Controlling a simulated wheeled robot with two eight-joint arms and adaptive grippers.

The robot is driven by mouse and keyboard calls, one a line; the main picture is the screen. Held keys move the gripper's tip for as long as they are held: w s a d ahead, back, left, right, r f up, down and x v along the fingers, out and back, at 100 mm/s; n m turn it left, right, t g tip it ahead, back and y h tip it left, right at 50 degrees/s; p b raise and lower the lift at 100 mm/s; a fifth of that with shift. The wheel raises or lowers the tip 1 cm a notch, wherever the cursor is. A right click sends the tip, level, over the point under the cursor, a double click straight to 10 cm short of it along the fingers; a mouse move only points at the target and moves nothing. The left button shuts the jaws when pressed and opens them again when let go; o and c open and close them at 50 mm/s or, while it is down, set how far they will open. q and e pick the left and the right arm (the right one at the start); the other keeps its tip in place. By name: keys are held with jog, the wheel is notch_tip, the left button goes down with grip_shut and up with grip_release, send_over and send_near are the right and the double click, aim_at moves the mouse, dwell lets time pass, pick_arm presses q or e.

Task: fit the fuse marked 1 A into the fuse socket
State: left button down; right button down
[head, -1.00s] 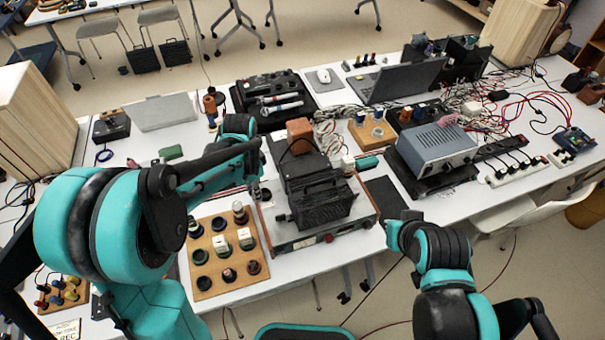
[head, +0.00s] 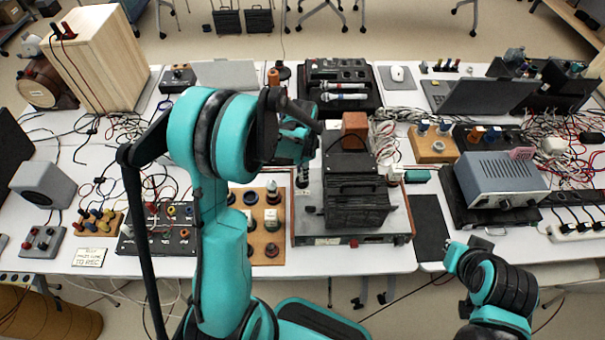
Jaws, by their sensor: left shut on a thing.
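My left gripper (head: 302,178) points down at the left side of a grey box with wooden sides (head: 318,226); its fingers are small and partly hidden by my arm. It is shut on a small dark thing that looks like a fuse; no marking is readable. A wooden board (head: 259,240) left of the box holds several round dark holders, some with white or brown fuses (head: 272,218). The fuse socket cannot be made out; the box's left part is partly covered by my gripper. My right gripper (head: 470,246) is at the table's front edge, away from these things; its fingers are unclear.
A black finned block (head: 357,204) stands on the grey box. A black panel with knobs (head: 160,238) lies left of the board. A dark mat (head: 431,228) lies right of the box, and a blue-grey instrument (head: 500,180) stands beyond it. Cables crowd the back right.

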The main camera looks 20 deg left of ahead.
pick_arm(q)
jog(key=shift+f, duration=0.3)
jog(key=shift+f+b, duration=0.3)
jog(key=shift+b, duration=0.05)
jog(key=c, duration=1.4)
grip_release()
jog(key=shift+c, duration=0.2)
jog(key=shift+r, duration=0.1)
